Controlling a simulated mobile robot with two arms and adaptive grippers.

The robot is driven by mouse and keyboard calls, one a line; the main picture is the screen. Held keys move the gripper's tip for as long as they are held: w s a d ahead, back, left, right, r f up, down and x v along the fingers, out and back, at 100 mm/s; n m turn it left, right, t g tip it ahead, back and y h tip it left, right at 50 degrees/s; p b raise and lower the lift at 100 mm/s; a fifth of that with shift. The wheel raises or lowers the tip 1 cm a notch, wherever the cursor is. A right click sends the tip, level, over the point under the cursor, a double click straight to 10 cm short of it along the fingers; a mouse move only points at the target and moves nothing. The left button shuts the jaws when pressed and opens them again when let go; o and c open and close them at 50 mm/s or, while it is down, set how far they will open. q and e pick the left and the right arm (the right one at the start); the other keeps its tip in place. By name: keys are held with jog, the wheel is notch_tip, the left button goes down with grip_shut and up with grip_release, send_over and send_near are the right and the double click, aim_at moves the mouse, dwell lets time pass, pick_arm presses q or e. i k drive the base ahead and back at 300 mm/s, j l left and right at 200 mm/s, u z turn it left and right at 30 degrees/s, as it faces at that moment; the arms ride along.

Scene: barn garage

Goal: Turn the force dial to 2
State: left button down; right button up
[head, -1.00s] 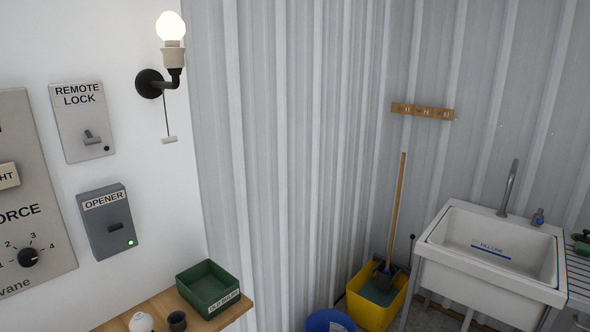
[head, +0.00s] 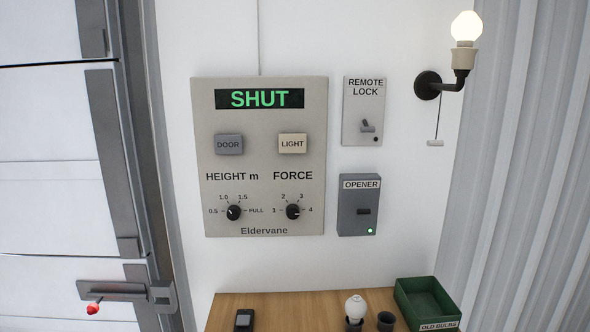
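The force dial (head: 293,211) is a small black round knob at the lower right of the beige control panel (head: 262,188). Its printed numbers run 1, 2, 3, 4 from left to right over the top. A small light mark seems to lie on its right side, toward 4, but it is too small to be certain. A similar height dial (head: 234,212) sits to its left. The panel's display (head: 259,99) reads SHUT in green. Neither gripper is in the head view.
DOOR (head: 229,144) and LIGHT (head: 292,143) buttons sit above the dials. The opener box (head: 359,205) and remote lock (head: 364,110) are to the right. A wooden bench (head: 285,303) below holds a bulb (head: 355,306), a dark cup (head: 386,320) and a green tray (head: 429,300).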

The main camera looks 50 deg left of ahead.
aim_at(293, 210)
jog(key=u, duration=1.65)
